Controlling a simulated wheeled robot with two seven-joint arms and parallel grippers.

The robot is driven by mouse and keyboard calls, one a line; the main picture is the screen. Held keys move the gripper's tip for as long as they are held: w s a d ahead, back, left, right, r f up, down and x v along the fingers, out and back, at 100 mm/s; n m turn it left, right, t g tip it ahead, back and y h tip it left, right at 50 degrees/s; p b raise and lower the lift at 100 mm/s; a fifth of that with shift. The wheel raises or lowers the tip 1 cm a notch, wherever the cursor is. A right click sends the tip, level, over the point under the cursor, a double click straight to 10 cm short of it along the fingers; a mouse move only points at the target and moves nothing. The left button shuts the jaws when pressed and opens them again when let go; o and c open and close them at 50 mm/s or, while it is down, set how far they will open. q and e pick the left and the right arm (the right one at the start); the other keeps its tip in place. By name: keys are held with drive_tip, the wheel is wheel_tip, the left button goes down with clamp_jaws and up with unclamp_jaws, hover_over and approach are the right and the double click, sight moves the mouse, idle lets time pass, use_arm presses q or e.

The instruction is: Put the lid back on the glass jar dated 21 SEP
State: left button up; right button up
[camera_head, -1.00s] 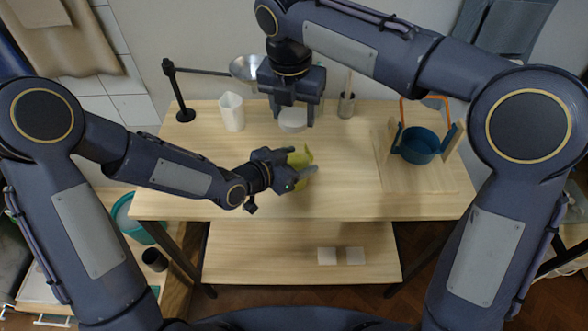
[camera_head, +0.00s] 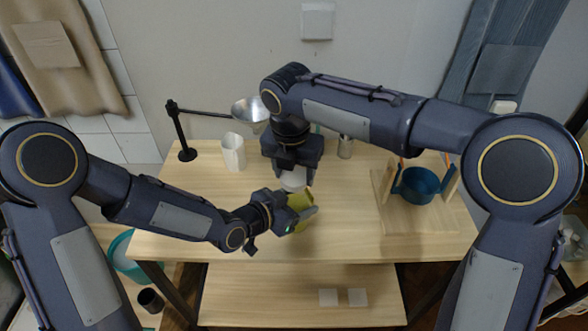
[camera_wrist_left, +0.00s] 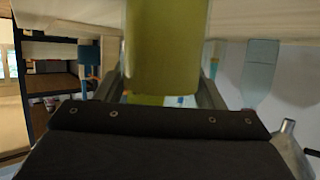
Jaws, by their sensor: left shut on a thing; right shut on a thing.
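A yellow-green jar (camera_head: 302,201) is held in my left gripper (camera_head: 303,214) over the front middle of the table; it also fills the space between the fingers in the left wrist view (camera_wrist_left: 165,45). No date is readable on it. My right gripper (camera_head: 294,176) points down just behind the jar and is shut on a white round lid (camera_head: 293,183). In the head view the lid lies close to the jar's far side, partly hidden by the jar and fingers. I cannot tell whether lid and jar touch.
A white cup (camera_head: 232,152) and a black stand (camera_head: 181,135) with a metal scoop (camera_head: 250,109) are at the back left. A metal canister (camera_head: 345,147) stands behind. A blue pot (camera_head: 418,186) sits on a wooden board at right. Two pale tiles (camera_head: 328,297) lie on the lower shelf.

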sight(291, 176)
drive_tip(key=shift+f, duration=0.9)
drive_tip(key=shift+s+a+f, duration=0.1)
drive_tip(key=shift+f, duration=0.5)
use_arm(q)
clamp_jaws()
use_arm(e)
drive_tip(key=m, duration=0.5)
drive_tip(key=shift+a+h, duration=0.1)
drive_tip(key=shift+h, duration=0.2)
drive_tip(key=m+g, duration=0.1)
drive_tip(key=m, duration=0.3)
drive_tip(key=shift+m, duration=0.4)
drive_tip(key=m, duration=0.3)
drive_tip(key=shift+w, duration=0.2)
